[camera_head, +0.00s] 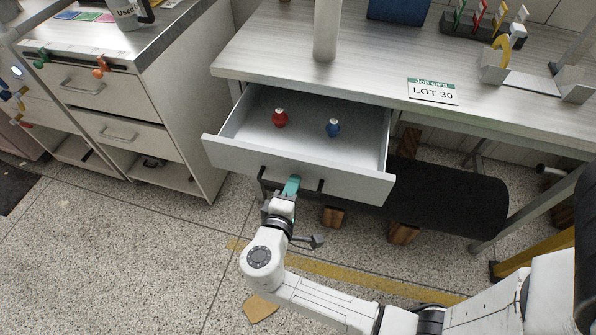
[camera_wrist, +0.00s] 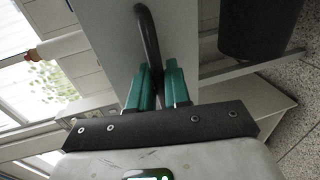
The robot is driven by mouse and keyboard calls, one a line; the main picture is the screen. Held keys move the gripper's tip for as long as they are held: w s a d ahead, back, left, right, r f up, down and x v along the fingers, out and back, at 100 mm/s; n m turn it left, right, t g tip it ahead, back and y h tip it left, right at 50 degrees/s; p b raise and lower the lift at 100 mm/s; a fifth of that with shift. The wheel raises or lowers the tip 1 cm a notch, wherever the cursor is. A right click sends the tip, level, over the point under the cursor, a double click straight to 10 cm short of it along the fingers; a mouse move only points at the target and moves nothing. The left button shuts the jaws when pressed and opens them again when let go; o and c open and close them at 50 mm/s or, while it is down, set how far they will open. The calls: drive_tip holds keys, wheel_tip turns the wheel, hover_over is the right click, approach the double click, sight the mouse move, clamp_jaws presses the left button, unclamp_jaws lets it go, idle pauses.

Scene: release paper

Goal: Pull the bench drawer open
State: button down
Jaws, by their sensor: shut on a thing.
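The bench drawer (camera_head: 300,172) is open and sticks out from under the bench top. A red bottle (camera_head: 280,118) and a blue bottle (camera_head: 333,128) stand inside it, apart from each other. The dark bar handle (camera_head: 321,184) runs along the drawer front.
The bench top (camera_head: 300,75) carries a LOT 30 job card (camera_head: 432,91) on the right. A cabinet with drawers (camera_head: 110,110) stands at the left. A black roll (camera_head: 450,197) lies under the bench on wooden blocks.

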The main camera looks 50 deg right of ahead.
drive_tip(key=shift+f+v, duration=0.2)
drive_tip(key=shift+v, duration=0.65)
drive_tip(key=shift+f+v, duration=0.15)
drive_tip(key=shift+v, duration=0.7)
drive_tip(key=shift+f+v, duration=0.2)
drive_tip(key=shift+v, duration=0.65)
drive_tip(key=c, duration=1.3)
unclamp_jaws()
drive_tip(key=shift+a, duration=0.1)
drive_tip(key=v, duration=1)
drive_tip(key=shift+s+a, duration=0.15)
drive_tip(key=shift+a, duration=0.25)
